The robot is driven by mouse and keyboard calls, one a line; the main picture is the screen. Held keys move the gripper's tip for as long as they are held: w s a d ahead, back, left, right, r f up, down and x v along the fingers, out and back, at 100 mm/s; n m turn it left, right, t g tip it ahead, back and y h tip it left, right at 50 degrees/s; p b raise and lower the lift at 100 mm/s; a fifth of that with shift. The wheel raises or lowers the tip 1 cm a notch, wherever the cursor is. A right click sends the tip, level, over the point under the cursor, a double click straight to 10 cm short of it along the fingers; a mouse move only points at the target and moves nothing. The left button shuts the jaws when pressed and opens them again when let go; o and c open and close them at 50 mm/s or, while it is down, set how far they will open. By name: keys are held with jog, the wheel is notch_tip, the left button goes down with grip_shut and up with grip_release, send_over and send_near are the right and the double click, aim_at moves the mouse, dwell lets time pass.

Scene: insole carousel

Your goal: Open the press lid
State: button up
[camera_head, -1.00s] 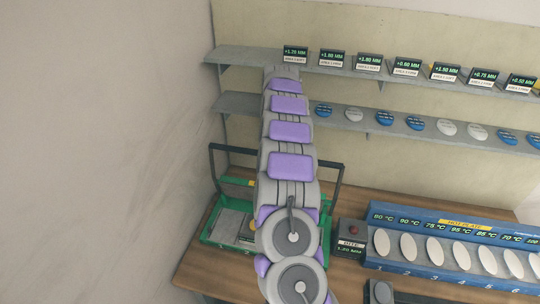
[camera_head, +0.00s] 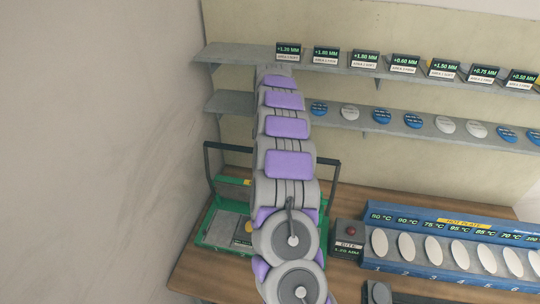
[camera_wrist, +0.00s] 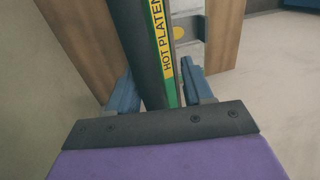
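The press (camera_head: 222,232) stands at the left of the table, with a green frame and grey plates. A black bar handle (camera_head: 208,165) rises from it on both sides of my arm. My arm hides the middle of the press and my gripper in the head view. In the wrist view my gripper (camera_wrist: 158,75) has its two blue fingers apart, one on each side of a black bar (camera_wrist: 136,45). A yellow "HOT PLATEN" strip (camera_wrist: 161,45) with green below it runs beside the bar. The right finger looks apart from the bar; contact at the left finger is unclear.
A control box (camera_head: 348,240) with a red button stands right of the press. A blue rack (camera_head: 440,215) of white insoles fills the table's right. Two wall shelves (camera_head: 236,56) with labels and discs run behind. A plain wall (camera_head: 90,150) is close on the left.

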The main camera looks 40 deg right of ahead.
jog(key=shift+a+r, duration=0.2)
jog(key=shift+a, duration=0.1)
jog(key=shift+d, duration=0.15)
jog(key=shift+d, duration=0.45)
jog(key=shift+w+d+r+p, duration=0.1)
jog(key=shift+d+r+p, duration=0.1)
jog(key=shift+r+p, duration=0.1)
jog(key=p+v, duration=0.2)
jog(key=v, duration=0.1)
jog(key=a+p+v, duration=0.1)
jog(key=p+v, duration=0.2)
jog(key=v, duration=0.2)
jog(key=shift+a+r+p, duration=0.1)
jog(key=shift+r+p, duration=0.3)
jog(key=shift+r, duration=0.05)
jog(key=s+p+v, duration=0.1)
jog(key=p+v, duration=0.6)
jog(key=p, duration=0.2)
jog(key=shift+w+r, duration=0.4)
jog(key=shift+w, duration=0.1)
jog(key=shift+d, duration=0.3)
